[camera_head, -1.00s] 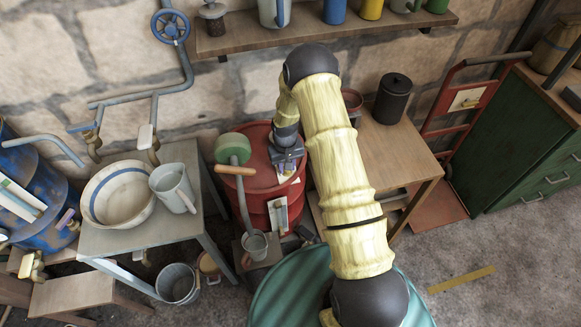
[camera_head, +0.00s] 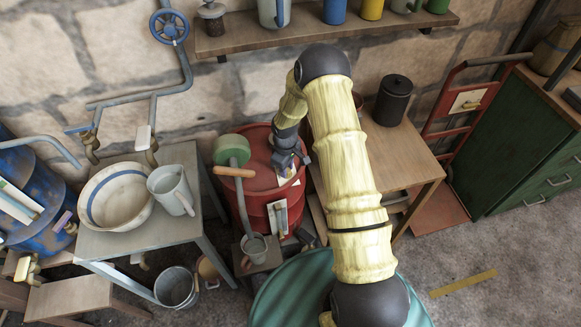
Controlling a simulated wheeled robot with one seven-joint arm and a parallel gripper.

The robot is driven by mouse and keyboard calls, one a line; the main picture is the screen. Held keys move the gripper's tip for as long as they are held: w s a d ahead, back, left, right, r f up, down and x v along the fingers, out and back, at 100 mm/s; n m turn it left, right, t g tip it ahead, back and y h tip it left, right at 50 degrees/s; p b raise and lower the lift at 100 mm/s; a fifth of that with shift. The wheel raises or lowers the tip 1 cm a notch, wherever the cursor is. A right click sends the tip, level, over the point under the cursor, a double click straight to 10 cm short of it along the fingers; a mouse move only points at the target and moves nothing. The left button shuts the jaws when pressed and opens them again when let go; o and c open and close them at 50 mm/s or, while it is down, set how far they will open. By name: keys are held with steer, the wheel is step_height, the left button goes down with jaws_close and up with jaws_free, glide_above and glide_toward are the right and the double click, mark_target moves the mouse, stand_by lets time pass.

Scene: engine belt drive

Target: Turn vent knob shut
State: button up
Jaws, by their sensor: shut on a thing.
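A red drum (camera_head: 256,187) stands against the stone wall, left of the wooden table. My gripper (camera_head: 291,168) reaches down to the right part of the drum's top. It is shut on the vent knob, which is small and mostly hidden by the fingers. A pale label (camera_head: 290,180) lies on the drum top beside the fingers. My yellow arm covers the area right of the drum.
A green-headed pump with a wooden handle (camera_head: 234,172) stands at the drum's left, close to my gripper. A grey table (camera_head: 135,238) holds a bowl (camera_head: 112,220) and a jug (camera_head: 171,190). A black canister (camera_head: 394,97) stands on the wooden table (camera_head: 407,152).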

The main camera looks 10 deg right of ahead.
mark_target(288, 171)
steer(key=shift+s+d+f, duration=0.1)
steer(key=shift+s+f, duration=0.05)
steer(key=shift+s, duration=0.05)
steer(key=o, duration=1)
steer(key=shift+c, duration=0.2)
steer(key=shift+w, duration=0.1)
steer(key=shift+r, duration=0.2)
step_height(288, 171, up, 17)
steer(key=b, duration=0.1)
steer(key=shift+r, duration=0.2)
